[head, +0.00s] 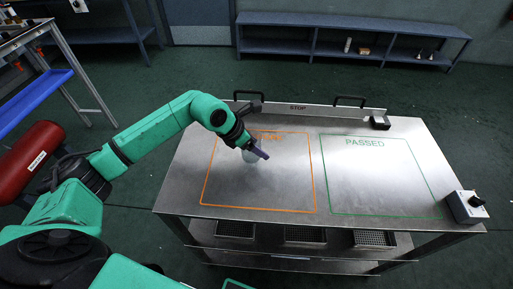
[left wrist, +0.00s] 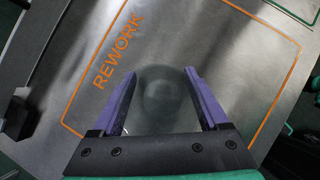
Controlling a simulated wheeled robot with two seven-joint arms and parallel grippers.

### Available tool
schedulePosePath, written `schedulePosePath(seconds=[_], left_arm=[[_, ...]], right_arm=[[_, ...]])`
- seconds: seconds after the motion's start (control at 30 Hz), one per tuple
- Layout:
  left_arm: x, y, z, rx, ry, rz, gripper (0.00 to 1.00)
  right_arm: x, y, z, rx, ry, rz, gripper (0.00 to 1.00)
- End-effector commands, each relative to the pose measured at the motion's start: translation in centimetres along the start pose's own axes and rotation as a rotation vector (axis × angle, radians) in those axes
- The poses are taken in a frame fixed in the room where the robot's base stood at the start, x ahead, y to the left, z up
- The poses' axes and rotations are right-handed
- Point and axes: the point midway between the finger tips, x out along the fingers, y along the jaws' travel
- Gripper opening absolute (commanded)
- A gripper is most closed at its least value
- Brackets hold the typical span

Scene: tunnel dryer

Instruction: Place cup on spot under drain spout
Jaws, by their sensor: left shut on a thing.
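My left gripper (head: 257,153) reaches over the steel table (head: 300,225), above the orange-outlined REWORK area. It is shut on a see-through, faint cup (head: 249,158). In the left wrist view the purple fingers (left wrist: 160,100) stand on either side of the cup (left wrist: 160,88), which shows as a dim round outline. I cannot tell whether the cup touches the tabletop. No drain spout or marked spot under one can be made out. My right gripper is not in view.
The green-outlined PASSED area (head: 375,180) is empty. A STOP rail (head: 310,110) runs along the table's back edge. A grey box with a knob (head: 466,206) sits at the right corner. A red cylinder (head: 27,160) is at left. A low shelf (head: 350,38) stands behind.

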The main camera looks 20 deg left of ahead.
Motion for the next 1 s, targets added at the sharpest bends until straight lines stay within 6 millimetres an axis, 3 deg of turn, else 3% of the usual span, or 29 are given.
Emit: schedulePosePath(seconds=[0.1, 0.4, 0.43, 0.47, 0.5, 0.8, 1.0], left_arm=[[1.2, 0.0, -0.8, 0.0, 0.001, 0.0, 0.23], [1.6, 0.0, -1.1, 0.001, 0.0, 0.001, 0.23], [1.5, 0.0, -1.0, 0.001, 0.001, 0.001, 0.85], [1.5, 0.0, -1.0, 0.001, 0.001, 0.001, 0.96], [1.4, 0.0, -0.9, 0.001, 0.001, 0.001, 1.0], [0.8, 0.1, -0.8, 0.001, 0.0, 0.002, 1.0], [-3.5, 0.2, -0.9, 0.004, 0.001, 0.007, 1.0]], right_arm=[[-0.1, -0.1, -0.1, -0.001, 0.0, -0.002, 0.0], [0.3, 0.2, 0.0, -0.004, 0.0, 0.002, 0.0], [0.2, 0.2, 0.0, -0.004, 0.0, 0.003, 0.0], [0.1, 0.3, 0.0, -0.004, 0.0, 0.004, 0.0], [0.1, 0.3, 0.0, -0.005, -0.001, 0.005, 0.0], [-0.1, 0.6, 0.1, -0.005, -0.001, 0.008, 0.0], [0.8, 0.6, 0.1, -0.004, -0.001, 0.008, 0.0]])
